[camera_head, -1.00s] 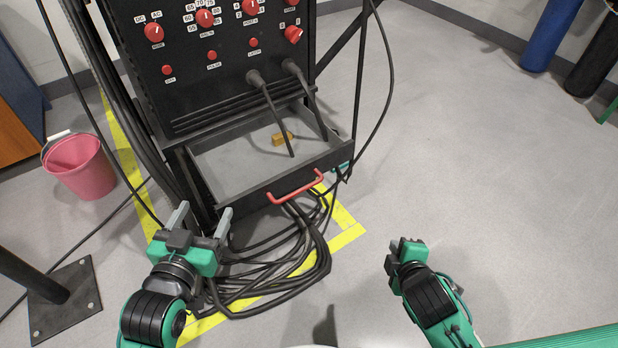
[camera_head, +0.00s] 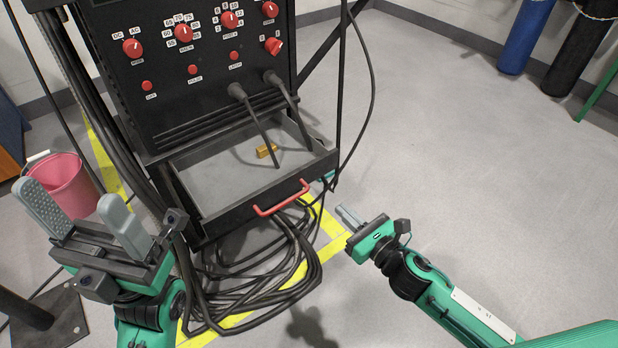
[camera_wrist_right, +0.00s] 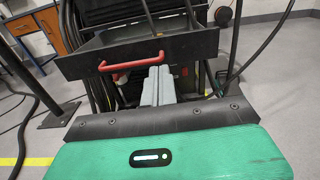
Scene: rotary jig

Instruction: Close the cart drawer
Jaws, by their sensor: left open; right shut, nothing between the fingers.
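The cart drawer (camera_head: 228,178) is pulled out at the bottom of the black welding cart (camera_head: 200,70). Its red handle (camera_head: 282,198) is on the front panel; the handle also shows in the right wrist view (camera_wrist_right: 131,64). A small yellow block (camera_head: 267,151) lies inside the drawer. My right gripper (camera_head: 345,214) is shut and empty, to the right of the handle and apart from it in the head view. In the right wrist view its fingers (camera_wrist_right: 158,84) point toward the drawer front. My left gripper (camera_head: 84,205) is open and empty, left of the drawer.
Black cables (camera_head: 265,280) lie coiled on the floor below the drawer, over yellow floor tape (camera_head: 325,247). A pink bucket (camera_head: 68,186) stands at the left.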

